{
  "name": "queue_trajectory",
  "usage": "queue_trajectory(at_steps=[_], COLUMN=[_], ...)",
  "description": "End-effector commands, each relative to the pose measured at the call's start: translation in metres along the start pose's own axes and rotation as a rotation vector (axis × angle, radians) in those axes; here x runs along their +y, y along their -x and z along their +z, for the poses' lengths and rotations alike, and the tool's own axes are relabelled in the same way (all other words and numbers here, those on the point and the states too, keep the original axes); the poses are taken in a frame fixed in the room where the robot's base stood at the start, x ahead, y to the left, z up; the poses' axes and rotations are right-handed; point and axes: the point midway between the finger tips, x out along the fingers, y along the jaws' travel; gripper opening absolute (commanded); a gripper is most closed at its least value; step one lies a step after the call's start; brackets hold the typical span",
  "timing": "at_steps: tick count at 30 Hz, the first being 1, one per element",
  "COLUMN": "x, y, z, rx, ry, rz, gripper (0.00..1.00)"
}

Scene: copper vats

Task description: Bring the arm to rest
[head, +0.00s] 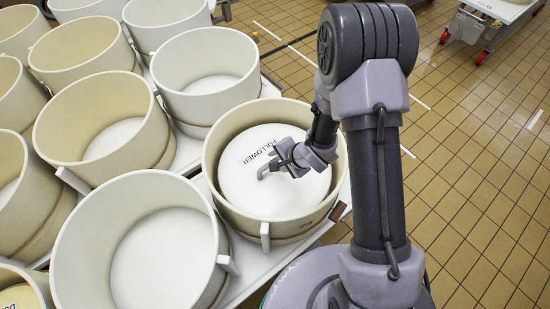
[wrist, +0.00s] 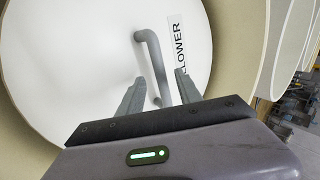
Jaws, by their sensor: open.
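My gripper (head: 275,164) is open over the white round follower (head: 240,180), which lies inside a cream vat (head: 213,165). In the wrist view the two fingers (wrist: 159,82) point at the follower's grey bar handle (wrist: 151,52). The handle's lower part shows between the fingers, with space on both sides. I cannot tell how far down the fingers reach around it. A label reading FOLLOWER (wrist: 178,48) lies beside the handle. My arm stands to the right of the vat and bends down over it.
Several other cream vats, such as one in front (head: 75,225) and one behind (head: 205,75), crowd the left side. The tiled floor (head: 470,190) at right is largely clear. A cart with red parts (head: 485,30) stands at the top right.

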Motion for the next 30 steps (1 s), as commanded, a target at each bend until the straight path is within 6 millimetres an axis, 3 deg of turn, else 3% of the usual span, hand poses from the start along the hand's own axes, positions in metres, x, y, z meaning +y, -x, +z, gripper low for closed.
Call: queue_trajectory(at_steps=[1, 6, 12, 20, 23, 26, 27, 30], x=[-0.004, -0.005, -0.004, -0.001, -0.008, -0.026, -0.033, -0.039], y=[0.021, 0.079, 0.127, 0.141, 0.15, 0.194, 0.222, 0.295], z=[-0.001, -0.001, -0.001, 0.0, -0.013, -0.048, -0.059, -0.057], rx=[0.002, 0.003, 0.003, 0.001, 0.051, 0.209, 0.276, 0.361], ry=[-0.002, 0.0, 0.001, 0.002, 0.041, 0.161, 0.214, 0.317], rz=[-0.001, -0.004, -0.004, -0.003, 0.006, 0.063, 0.1, 0.187], gripper=[0.41, 0.41, 0.41, 0.41, 0.41, 0.41, 0.41, 0.41])
